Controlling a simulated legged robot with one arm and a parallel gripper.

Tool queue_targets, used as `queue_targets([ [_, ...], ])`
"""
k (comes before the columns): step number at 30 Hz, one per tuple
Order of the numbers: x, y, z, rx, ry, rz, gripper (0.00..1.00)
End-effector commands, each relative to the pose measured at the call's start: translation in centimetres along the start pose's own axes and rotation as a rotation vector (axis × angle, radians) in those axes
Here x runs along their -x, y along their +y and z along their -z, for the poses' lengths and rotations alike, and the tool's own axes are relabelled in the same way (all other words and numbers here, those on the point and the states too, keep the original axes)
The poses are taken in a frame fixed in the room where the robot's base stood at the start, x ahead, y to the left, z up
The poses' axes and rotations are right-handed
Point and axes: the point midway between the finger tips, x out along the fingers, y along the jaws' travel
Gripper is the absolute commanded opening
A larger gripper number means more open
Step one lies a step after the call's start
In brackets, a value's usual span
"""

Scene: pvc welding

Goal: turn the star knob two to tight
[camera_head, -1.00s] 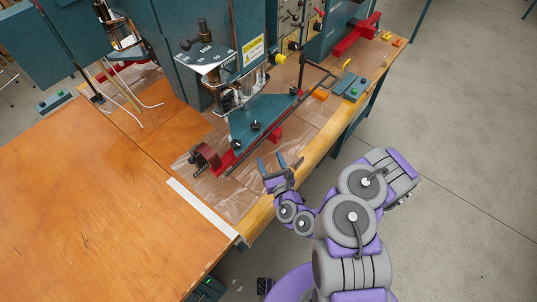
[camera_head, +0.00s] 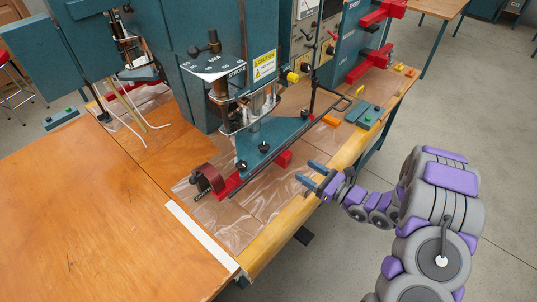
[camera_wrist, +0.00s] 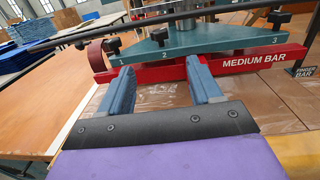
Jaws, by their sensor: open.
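The teal plate (camera_head: 275,137) carries black star knobs and sits on a red bar marked MEDIUM BAR (camera_wrist: 250,60). Star knob two (camera_head: 264,147) is the middle one on the plate; in the wrist view it (camera_wrist: 160,35) stands above the number 2. Knob one (camera_wrist: 112,45) is left of it, and knob three (camera_wrist: 283,18) is at the right end. My gripper (camera_head: 306,173) is open and empty, apart from the plate on its front right side. In the wrist view its blue fingers (camera_wrist: 158,70) point toward the plate, with knob two beyond the gap between them.
A long dark rod (camera_wrist: 90,33) crosses in front of the plate's upper part. A red round part (camera_head: 207,178) stands at the bar's left end. Clear film (camera_head: 240,218) covers the table near the bar. A green-button box (camera_head: 369,117) sits to the right.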

Motion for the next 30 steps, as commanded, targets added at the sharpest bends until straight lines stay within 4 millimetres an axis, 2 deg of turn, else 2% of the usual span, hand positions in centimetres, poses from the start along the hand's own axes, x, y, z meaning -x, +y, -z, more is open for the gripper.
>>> queue_targets([
  [4, 0.3, -0.3, 0.2, 0.001, 0.023, -0.022, 0.64],
  [8, -0.5, -0.3, 0.2, -0.001, 0.026, -0.025, 0.64],
  [11, -2.0, -0.2, 0.3, -0.001, 0.026, -0.028, 0.64],
  [30, -14.2, 0.1, 0.5, 0.002, 0.023, -0.027, 0.64],
])
